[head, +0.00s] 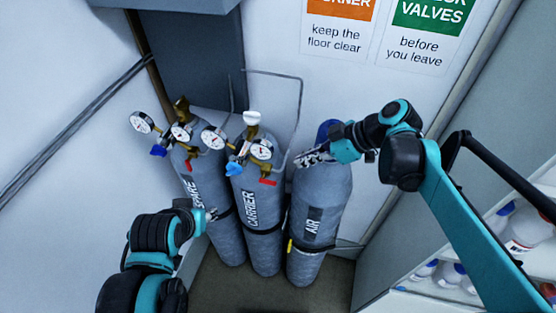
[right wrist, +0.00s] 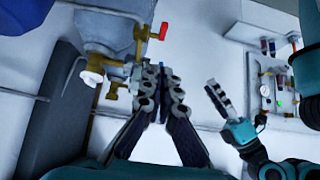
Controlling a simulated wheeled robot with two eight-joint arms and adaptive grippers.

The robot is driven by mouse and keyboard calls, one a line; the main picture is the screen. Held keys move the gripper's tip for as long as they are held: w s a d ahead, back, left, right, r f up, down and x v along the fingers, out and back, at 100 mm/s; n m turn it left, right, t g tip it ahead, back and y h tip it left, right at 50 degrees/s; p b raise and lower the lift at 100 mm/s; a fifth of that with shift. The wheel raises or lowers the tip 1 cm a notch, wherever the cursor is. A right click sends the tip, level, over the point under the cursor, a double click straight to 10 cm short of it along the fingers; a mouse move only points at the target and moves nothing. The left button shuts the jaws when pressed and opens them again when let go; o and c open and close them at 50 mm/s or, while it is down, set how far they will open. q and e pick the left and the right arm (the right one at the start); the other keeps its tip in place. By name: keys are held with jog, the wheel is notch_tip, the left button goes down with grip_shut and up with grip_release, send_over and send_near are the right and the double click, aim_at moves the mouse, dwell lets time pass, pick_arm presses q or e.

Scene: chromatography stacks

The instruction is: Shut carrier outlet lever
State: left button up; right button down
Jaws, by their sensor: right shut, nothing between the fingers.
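The grey CARRIER cylinder (head: 262,240) stands in the middle of three. It has a brass regulator with two white gauges, a blue knob (head: 234,169) and a white top handwheel (head: 251,118). Its short red lever (head: 268,182) lies just below the right gauge. My right gripper (head: 298,160) is shut and empty, right of that lever and apart from it, in front of the AIR cylinder's shoulder. In the right wrist view, a red handle (right wrist: 164,31) on brass fittings is ahead of its fingertips (right wrist: 162,68). My left gripper (head: 211,214) is low, before the cylinders; its opening is unclear.
The SPARE cylinder (head: 205,215) with its own gauges and red lever (head: 187,165) stands left. The AIR cylinder (head: 325,205) stands right. A thin grey pipe (head: 300,100) rises behind CARRIER. Shelves with bottles (head: 525,228) are at right.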

jog(key=shift+r, duration=0.25)
send_over(267, 181)
jog(key=d, duration=0.3)
notch_tip(267, 181, down, 7)
jog(key=f, duration=0.3)
jog(key=shift+s+p, duration=0.35)
jog(key=shift+p, duration=0.05)
jog(key=shift+f, duration=0.55)
